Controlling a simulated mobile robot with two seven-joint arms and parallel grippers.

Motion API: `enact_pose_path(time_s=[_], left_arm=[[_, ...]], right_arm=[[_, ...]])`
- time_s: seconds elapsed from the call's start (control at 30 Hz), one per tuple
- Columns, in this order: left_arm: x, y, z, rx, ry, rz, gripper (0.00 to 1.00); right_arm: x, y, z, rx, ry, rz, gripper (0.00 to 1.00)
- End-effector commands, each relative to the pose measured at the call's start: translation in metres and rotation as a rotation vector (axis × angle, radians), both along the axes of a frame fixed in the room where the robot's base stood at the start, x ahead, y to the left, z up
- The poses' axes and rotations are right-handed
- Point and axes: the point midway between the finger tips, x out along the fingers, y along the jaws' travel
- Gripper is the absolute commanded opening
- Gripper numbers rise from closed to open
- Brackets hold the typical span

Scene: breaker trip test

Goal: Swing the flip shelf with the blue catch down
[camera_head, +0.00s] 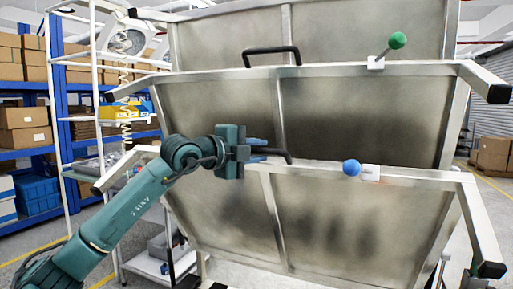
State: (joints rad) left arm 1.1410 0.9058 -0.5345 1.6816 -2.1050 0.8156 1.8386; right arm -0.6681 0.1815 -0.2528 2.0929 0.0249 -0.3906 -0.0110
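The flip shelf with the blue catch (325,215) is the lowest of the grey metal panels and stands tilted up, facing me. Its catch has a round blue knob (351,167) beside a white block on the top rim. Its black handle (283,153) sits on the top rim left of the catch; its left part is partly hidden by my gripper. My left gripper (258,150) is at the handle's left part, its two fingers apart, above and below the bar. Whether they touch it is unclear. My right gripper is not in view.
Above is another tilted shelf (365,115) with its own black handle (271,50); a green catch knob (397,40) is higher up. A white wire rack (62,120) and blue racking with boxes stand at left. Metal side arms stick out from the shelf ends.

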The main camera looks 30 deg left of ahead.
Motion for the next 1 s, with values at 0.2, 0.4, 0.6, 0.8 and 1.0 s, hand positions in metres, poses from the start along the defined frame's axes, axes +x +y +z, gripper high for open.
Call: enact_pose_path(time_s=[0.2, 0.4, 0.6, 0.8, 1.0], left_arm=[[0.0002, -0.0001, -0.0004, 0.0, 0.0, 0.0, 0.23], [0.0, 0.0, -0.0005, 0.0, 0.001, 0.0, 0.07], [0.0, 0.0, -0.0007, 0.0, 0.001, 0.0, 0.0], [0.0, 0.0, -0.0009, 0.001, 0.002, 0.0, 0.0], [-0.0006, -0.0006, -0.0052, 0.001, -0.004, -0.001, 0.0]], right_arm=[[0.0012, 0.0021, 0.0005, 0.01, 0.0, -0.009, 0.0], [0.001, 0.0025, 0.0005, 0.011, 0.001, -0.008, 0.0], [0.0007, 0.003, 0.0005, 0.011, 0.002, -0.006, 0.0], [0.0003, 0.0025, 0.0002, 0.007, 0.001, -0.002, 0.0], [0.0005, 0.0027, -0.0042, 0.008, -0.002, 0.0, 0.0]])
